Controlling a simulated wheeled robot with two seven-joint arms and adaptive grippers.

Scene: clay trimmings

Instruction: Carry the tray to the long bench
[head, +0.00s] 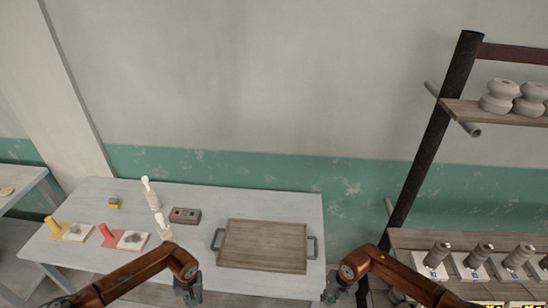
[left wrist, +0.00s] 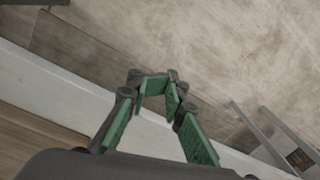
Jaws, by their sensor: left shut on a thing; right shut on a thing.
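The wooden tray (head: 264,246), a brown board with a grey handle at each end, lies flat near the right end of a pale table (head: 260,203). My left gripper (head: 191,293) points down in front of and left of the tray, apart from its left handle (head: 217,239). In the left wrist view its green-padded fingers (left wrist: 158,88) are drawn together, and what is between them cannot be made out. My right gripper (head: 331,293) points down in front of and right of the tray, apart from its right handle (head: 314,247). What it grips is hidden. I cannot tell which surface is the long bench.
Left of the tray stand a small brown box (head: 185,215), two white bottles (head: 162,226), a red piece (head: 106,236) and a yellow piece (head: 54,226). A dark-framed shelf (head: 425,150) with clay pieces rises at right. Another table (head: 20,178) stands far left.

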